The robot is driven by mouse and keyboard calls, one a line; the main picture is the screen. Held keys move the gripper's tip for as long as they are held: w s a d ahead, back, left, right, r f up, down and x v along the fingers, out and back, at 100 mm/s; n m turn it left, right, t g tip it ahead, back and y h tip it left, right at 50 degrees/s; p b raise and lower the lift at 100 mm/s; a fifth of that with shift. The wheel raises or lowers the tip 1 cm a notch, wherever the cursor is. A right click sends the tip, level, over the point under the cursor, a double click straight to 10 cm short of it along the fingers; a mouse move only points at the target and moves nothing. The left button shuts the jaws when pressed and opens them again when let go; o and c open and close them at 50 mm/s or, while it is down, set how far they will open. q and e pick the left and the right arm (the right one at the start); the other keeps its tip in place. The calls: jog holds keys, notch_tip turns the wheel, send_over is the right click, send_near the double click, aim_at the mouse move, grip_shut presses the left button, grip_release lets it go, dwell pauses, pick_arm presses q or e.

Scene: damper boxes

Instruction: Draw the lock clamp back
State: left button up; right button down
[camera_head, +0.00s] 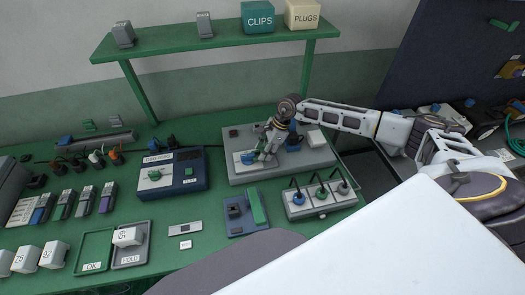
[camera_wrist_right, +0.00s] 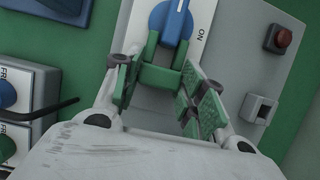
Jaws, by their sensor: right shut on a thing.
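The green lock clamp (camera_wrist_right: 160,75) shows in the right wrist view, with its forked end at the base of a blue rotary handle (camera_wrist_right: 172,22) on a white plate marked ON. My right gripper (camera_wrist_right: 165,95) has its green-padded fingers on either side of the clamp and is shut on it. In the head view my right gripper (camera_head: 267,150) reaches down over the grey switch box (camera_head: 318,157), hiding the clamp there. My left gripper is not in view.
A red button (camera_wrist_right: 282,38) and a small grey switch (camera_wrist_right: 258,108) sit right of the plate in the wrist view. A box with several knobs (camera_head: 320,205) stands in front of the switch box. A blue unit (camera_head: 170,185) is to the left, and a shelf (camera_head: 220,42) is above.

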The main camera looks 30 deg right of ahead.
jog(key=shift+s+d+b, duration=0.2)
jog(key=shift+d+b, duration=0.15)
jog(key=shift+d, duration=0.8)
jog(key=c, duration=0.9)
grip_release()
jog(key=shift+s+d, duration=0.1)
jog(key=shift+d, duration=0.05)
jog(key=shift+o, duration=0.2)
jog(key=v, duration=1.2)
jog(key=shift+s+f, duration=0.1)
jog(key=shift+s, duration=0.05)
